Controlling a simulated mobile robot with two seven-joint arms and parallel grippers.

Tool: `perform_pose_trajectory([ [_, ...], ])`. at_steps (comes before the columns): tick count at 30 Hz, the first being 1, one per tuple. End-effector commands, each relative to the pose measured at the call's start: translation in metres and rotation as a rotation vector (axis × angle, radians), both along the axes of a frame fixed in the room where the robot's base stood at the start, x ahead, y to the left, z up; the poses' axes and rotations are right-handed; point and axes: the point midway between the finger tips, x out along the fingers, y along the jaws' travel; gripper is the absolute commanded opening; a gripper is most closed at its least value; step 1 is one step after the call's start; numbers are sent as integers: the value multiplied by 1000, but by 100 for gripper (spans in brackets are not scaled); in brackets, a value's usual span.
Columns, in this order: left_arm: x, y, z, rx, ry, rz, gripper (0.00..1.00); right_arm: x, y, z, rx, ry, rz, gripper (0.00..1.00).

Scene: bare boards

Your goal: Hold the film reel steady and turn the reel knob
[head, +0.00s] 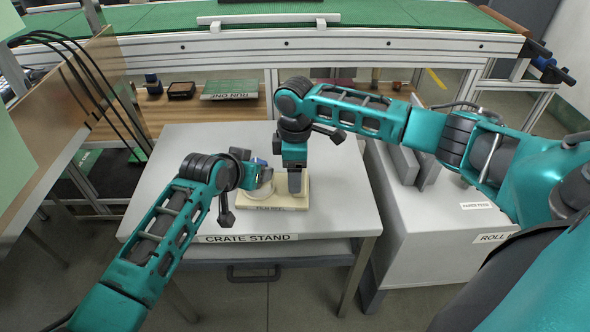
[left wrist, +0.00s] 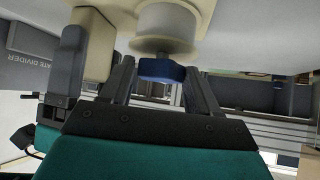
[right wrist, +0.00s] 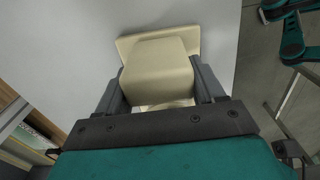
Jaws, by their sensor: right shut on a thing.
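My right gripper (head: 295,190) points down and is shut on the reel's cream block (right wrist: 158,72), a finger on each side. My left gripper (left wrist: 160,75) is open, with its fingers on either side of the knob; contact cannot be told. In the head view my left wrist partly hides the drum and knob.
A white cabinet (head: 420,255) with grey upright plates stands right of the crate stand. A green conveyor (head: 300,45) runs behind, above a wooden shelf with small items. The left part of the stand top is clear.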

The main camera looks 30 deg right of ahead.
Motion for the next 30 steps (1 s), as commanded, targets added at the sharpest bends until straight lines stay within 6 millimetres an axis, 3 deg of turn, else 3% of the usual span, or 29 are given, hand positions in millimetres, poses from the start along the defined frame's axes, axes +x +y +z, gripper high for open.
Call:
perform_pose_trajectory([
  [5,0,0,0,-1,1,-3,76,1,1,0,3,-3,1,32],
  [13,1,0,2,-1,0,-2,77,1,1,0,3,-2,1,32],
  [30,2,-1,63,-8,-4,-3,77,0,1,-1,0,2,1,32],
])
